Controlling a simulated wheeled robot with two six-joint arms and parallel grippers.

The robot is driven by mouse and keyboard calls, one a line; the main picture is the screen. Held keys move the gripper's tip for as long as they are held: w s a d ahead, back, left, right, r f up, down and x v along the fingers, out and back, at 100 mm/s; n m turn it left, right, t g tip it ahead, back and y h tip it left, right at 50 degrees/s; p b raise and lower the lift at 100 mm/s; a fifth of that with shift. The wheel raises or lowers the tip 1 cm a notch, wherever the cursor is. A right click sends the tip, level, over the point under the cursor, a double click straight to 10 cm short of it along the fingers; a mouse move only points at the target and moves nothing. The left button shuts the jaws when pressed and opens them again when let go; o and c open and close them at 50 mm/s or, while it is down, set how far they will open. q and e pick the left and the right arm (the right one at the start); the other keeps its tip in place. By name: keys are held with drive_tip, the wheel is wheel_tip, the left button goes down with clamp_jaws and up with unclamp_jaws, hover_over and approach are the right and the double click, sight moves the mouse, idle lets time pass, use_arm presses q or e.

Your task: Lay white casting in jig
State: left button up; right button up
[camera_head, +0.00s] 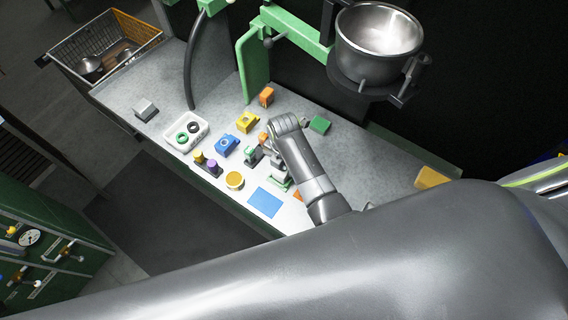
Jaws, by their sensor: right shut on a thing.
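My right arm reaches in from the lower right, and its wrist bends down over the middle of the bench. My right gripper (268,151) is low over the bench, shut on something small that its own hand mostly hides. I cannot make out a white casting for sure. Small green-and-grey fixtures stand close to it, one at its left (253,156) and one just below it (280,181). I cannot tell for certain which is the jig, or whether the held thing touches it. My left gripper is not in view.
A white tray (171,143) with rings, a blue block (227,145), yellow block (247,122), pegged stand (208,167), yellow disc (235,180) and blue mat (265,202) crowd the bench. A green frame carries a metal bowl (380,35) behind. Bench at the right is clearer.

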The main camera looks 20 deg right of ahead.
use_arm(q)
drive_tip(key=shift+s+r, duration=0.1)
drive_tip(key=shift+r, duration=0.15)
use_arm(e)
drive_tip(key=shift+f, duration=0.2)
idle(0.3)
drive_tip(key=o, duration=1.2)
